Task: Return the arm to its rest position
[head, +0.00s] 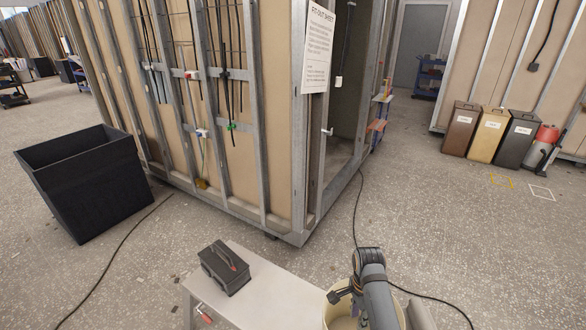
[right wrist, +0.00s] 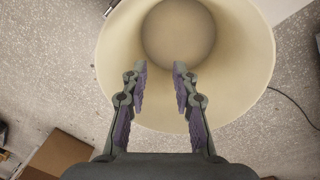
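My right arm (head: 370,285) comes in at the bottom of the head view, with its gripper (head: 338,295) at the mouth of a cream bucket (head: 334,318). In the right wrist view the right gripper (right wrist: 160,68) has its two fingers apart, with nothing between them. The bucket (right wrist: 120,55) lies beyond the fingertips there, and its round floor (right wrist: 180,32) looks bare. My left gripper is not in view.
A grey bench (head: 265,300) with a black toolbox (head: 224,267) stands left of the bucket. A framed pod (head: 225,110) is ahead, a black bin (head: 85,185) at left, and several labelled bins (head: 490,135) at far right.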

